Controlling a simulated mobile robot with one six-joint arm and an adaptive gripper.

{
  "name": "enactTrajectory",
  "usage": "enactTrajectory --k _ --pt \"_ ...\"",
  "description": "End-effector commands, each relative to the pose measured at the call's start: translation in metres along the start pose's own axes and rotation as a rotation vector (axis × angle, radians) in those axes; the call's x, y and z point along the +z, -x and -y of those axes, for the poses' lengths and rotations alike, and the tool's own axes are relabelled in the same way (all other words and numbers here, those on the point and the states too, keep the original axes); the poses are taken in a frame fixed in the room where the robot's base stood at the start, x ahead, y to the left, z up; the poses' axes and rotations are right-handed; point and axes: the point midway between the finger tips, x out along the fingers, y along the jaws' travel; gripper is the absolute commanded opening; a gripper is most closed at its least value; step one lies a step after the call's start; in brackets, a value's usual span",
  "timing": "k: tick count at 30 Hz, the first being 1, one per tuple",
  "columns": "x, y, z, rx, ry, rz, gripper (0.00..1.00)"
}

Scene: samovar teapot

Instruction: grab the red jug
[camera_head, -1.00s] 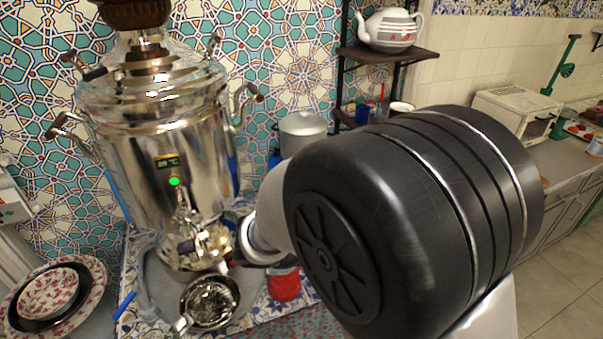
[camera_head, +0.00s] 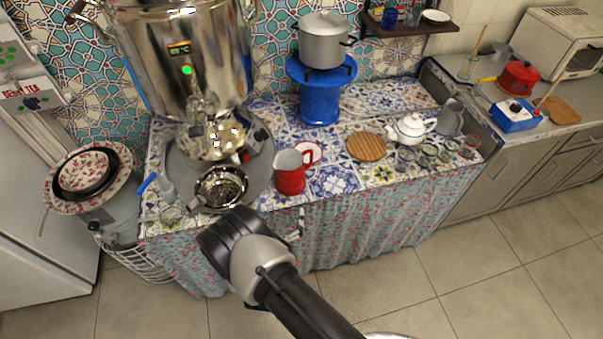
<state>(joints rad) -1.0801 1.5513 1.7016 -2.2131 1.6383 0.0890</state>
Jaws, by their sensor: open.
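The red jug (camera_head: 289,180) stands upright on the tiled counter, near its front edge, with a pale grey inside and rim. My arm rises from the bottom of the picture and ends visibly in a dark joint below and left of the jug, in front of the counter. Nothing visibly touches the jug.
A large samovar (camera_head: 187,65) stands left behind the jug, with a metal strainer (camera_head: 220,188) in front of it. A wooden board (camera_head: 367,146), white teapot (camera_head: 411,129) and several glasses are to the right.

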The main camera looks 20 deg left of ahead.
Motion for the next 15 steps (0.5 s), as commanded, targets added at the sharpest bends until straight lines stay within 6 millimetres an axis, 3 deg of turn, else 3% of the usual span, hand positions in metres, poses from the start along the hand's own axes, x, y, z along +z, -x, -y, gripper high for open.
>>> enactTrajectory --k 15 --pt "-0.001 -0.102 0.003 -0.006 -0.003 0.001 1.0"
